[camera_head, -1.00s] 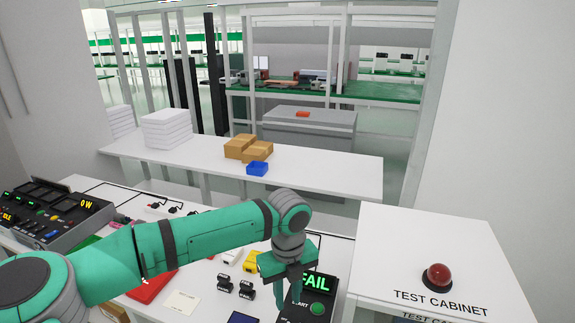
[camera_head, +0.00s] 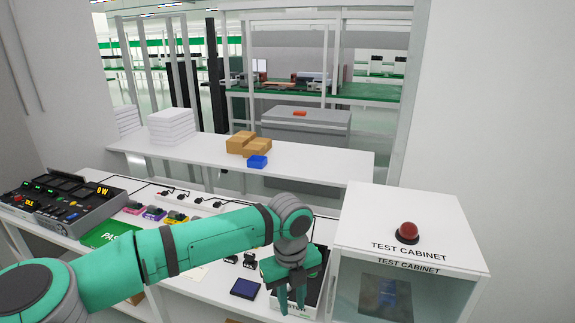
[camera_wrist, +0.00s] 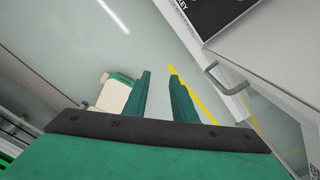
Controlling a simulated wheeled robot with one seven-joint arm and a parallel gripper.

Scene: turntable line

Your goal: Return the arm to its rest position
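My green arm reaches from the lower left of the head view to the right, bent at the elbow, with the forearm hanging down. My gripper (camera_head: 292,304) points down in front of the black tester box (camera_head: 314,284) beside the test cabinet (camera_head: 415,215). In the wrist view, the two green fingers of my gripper (camera_wrist: 160,76) stand apart with nothing between them. Behind them are floor and a yellow floor line (camera_wrist: 196,98). The gripper partly covers the tester box, and its display is hidden.
A glass-fronted test cabinet with a red button (camera_head: 407,232) stands close to the right of my gripper. A dark blue square (camera_head: 244,288) lies left of it. A control console (camera_head: 65,205) and a green PASS pad (camera_head: 108,233) are farther left. A wrist-view handle (camera_wrist: 226,82) is right.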

